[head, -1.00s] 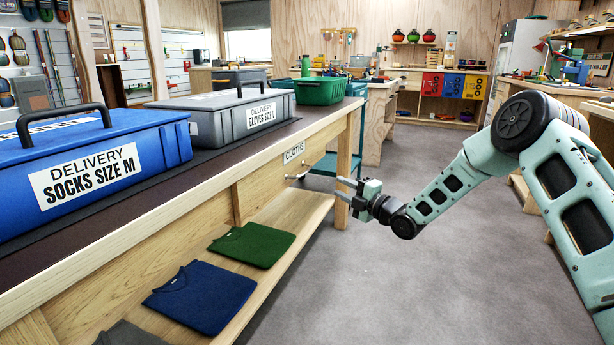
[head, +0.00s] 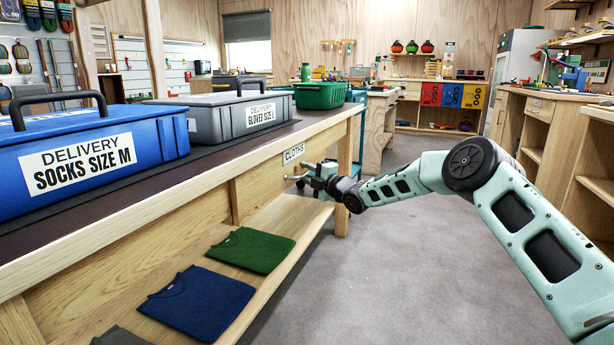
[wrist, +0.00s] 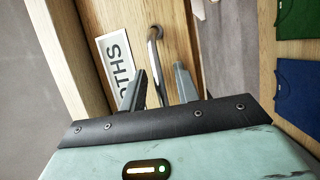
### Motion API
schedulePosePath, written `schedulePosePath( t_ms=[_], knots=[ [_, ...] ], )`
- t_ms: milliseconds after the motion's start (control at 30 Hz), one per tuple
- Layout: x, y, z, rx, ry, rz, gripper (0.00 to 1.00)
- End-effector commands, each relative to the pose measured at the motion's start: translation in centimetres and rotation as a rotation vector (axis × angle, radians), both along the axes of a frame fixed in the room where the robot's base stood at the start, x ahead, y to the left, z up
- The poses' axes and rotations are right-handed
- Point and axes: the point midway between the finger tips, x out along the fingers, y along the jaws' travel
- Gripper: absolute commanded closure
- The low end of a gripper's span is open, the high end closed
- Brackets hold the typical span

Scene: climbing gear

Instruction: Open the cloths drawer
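The cloths drawer (head: 266,177) is in the front of the wooden bench and looks shut. Its white label (head: 293,153) reads CLOTHS, and part of it shows in the wrist view (wrist: 118,67). A metal bar handle (wrist: 154,60) stands out from the drawer front beside the label. My gripper (head: 298,178) is at the drawer front, at the handle. In the wrist view the two fingers (wrist: 160,88) are apart, and the handle's near end lies between them. I cannot tell whether either finger touches it. In the head view my gripper mostly hides the handle.
A shelf below the drawer holds a green folded shirt (head: 251,249) and a blue one (head: 196,301). A blue case (head: 60,150) and a grey case (head: 222,113) stand on the bench top. Open grey floor (head: 400,260) lies right of the bench.

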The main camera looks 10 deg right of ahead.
Motion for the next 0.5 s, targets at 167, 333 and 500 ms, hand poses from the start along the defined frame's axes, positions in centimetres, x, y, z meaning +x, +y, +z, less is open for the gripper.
schedulePosePath(
  t_ms=[167,333,500],
  knots=[
    [0.08,0.05,0.03,0.001,0.001,0.000,0.69],
    [0.06,0.03,0.03,0.000,0.000,0.000,0.88],
    [0.05,0.01,0.01,0.000,0.000,0.000,1.00]
  ],
)
